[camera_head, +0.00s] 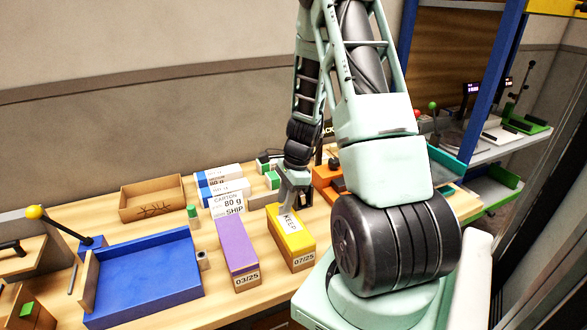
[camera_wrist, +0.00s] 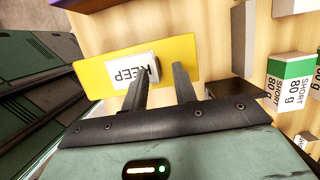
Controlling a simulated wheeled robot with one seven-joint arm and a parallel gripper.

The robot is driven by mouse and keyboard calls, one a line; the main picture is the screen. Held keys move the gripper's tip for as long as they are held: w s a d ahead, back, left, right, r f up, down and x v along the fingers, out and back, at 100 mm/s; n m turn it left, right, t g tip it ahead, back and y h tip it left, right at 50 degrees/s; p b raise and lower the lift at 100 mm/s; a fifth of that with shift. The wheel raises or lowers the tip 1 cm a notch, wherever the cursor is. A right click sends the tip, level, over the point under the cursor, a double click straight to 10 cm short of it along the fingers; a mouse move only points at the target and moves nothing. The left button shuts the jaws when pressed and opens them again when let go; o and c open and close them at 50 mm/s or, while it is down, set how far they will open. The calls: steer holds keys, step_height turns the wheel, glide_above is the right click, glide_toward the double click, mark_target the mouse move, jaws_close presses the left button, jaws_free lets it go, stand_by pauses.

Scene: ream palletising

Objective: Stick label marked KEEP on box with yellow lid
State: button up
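The box with the yellow lid (camera_head: 293,240) stands on the table, its front marked 07/25; its lid (camera_wrist: 184,52) fills the middle of the wrist view. The white KEEP label (camera_head: 289,222) lies on the lid, and it also shows in the wrist view (camera_wrist: 128,72), looking flat against it. My gripper (camera_wrist: 166,67) is over the lid with its two fingers apart and nothing seen between the tips. One finger covers part of the label's edge. In the head view my gripper (camera_head: 293,194) is just above the lid's far end. Whether the fingertips touch the lid, I cannot tell.
A box with a purple lid (camera_head: 237,245), marked 03/25, stands left of the yellow one. A blue tray (camera_head: 150,272) and an open cardboard box (camera_head: 150,186) are farther left. Several cartons (camera_head: 222,184) stand behind. An orange object (camera_head: 326,176) is close on the right.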

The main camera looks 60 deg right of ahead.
steer(key=v, duration=1.5)
steer(key=shift+r+b, duration=0.25)
steer(key=shift+b, duration=0.2)
steer(key=w+a+n+g+b, duration=0.1)
steer(key=w+a+n+g, duration=0.15)
steer(key=a+n, duration=1.7)
steer(key=s+a+n, duration=0.4)
steer(key=s+a, duration=0.1)
steer(key=a, duration=0.3)
steer(key=s+a+n+h, duration=0.1)
steer(key=s+a+n, duration=0.3)
steer(key=a, duration=0.4)
steer(key=s+a+f+n+h+b, duration=0.1)
steer(key=s+a+n, duration=0.3)
steer(key=a, duration=0.4)
steer(key=shift+s+n+t, duration=0.35)
steer(key=shift+s+t, duration=0.1)
steer(key=shift+s, duration=0.4)
